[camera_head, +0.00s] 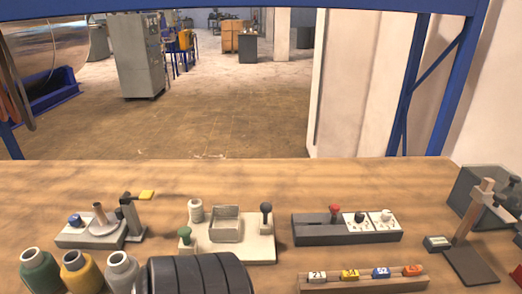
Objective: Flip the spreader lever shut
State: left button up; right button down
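Several small fixtures stand on the wooden bench, and I cannot tell for sure which one carries the spreader lever. At the left, a grey-base fixture (75,238) has an upright post with a yellow-tipped lever (146,195) sticking out to the right, near level. In the middle, a pale base (262,248) carries a square open box (225,224), a green knob (184,233) and a dark-knobbed lever (266,210) standing upright. On the right, a dark block (320,233) has a red-knobbed lever (335,210), also upright. Neither of my grippers is in view.
Green, yellow and grey spools (122,268) stand at the front left, beside a black ribbed cylinder (200,274). A wooden rack (345,285) with numbered rolls lies front right. A wooden-post stand (468,225) and grey box (478,195) are far right. The bench's back strip is clear.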

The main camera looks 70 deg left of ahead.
aim_at(266, 207)
jog(key=u, duration=2)
